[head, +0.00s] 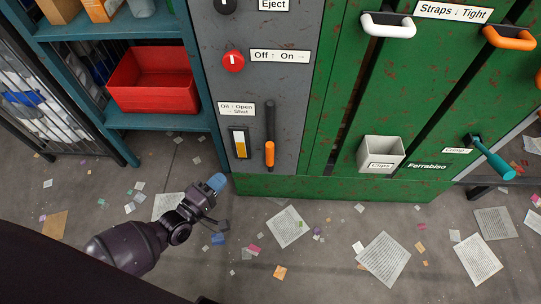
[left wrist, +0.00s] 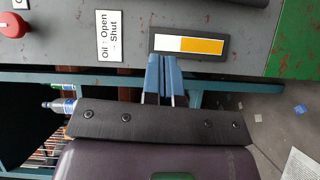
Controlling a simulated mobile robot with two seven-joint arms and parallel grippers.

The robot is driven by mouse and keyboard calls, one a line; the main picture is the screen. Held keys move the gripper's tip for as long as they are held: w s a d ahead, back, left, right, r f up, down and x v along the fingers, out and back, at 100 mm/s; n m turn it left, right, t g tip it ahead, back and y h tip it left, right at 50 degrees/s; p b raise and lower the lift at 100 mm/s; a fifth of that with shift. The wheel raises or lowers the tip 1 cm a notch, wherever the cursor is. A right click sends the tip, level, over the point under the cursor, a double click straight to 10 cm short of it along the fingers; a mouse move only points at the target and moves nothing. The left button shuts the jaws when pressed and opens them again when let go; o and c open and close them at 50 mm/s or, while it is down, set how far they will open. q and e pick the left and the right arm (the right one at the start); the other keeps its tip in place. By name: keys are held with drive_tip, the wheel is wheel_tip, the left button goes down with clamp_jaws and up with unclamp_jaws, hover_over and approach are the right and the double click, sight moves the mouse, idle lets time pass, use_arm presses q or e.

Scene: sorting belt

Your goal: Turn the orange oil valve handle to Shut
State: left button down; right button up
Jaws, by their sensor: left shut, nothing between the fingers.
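The oil valve handle (head: 269,152) has an orange grip on a dark lever. It hangs straight down on the grey panel in the head view. Its label "Oil Open / Shut" (head: 237,109) is up and left of it, and also shows in the left wrist view (left wrist: 109,36). My left gripper (head: 217,182) is shut and empty, below and left of the handle, apart from it. Its blue fingertips (left wrist: 162,75) show just in front of the gauge in the left wrist view. My right gripper is not in view.
A gauge window (head: 240,144), white and yellow, sits left of the handle. A red knob (head: 233,61) is above. A grey Clips bin (head: 381,156) and a teal lever (head: 491,157) are on the green machine. A red crate (head: 152,82) stands on a shelf. Papers litter the floor.

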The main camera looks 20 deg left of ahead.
sight(270, 149)
use_arm(q)
drive_tip(key=shift+w+d+f+n+b, duration=0.1)
drive_tip(key=shift+w+f+n+b, duration=0.4)
drive_tip(key=shift+f, duration=0.45)
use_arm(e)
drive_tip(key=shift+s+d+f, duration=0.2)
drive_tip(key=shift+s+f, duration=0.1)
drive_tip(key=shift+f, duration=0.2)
use_arm(q)
drive_tip(key=shift+w, duration=0.15)
drive_tip(key=s+d+b+x, duration=0.1)
drive_tip(key=d+b+x, duration=0.1)
drive_tip(key=x, duration=1)
drive_tip(key=shift+w+d, duration=0.35)
drive_tip(key=shift+d, duration=0.1)
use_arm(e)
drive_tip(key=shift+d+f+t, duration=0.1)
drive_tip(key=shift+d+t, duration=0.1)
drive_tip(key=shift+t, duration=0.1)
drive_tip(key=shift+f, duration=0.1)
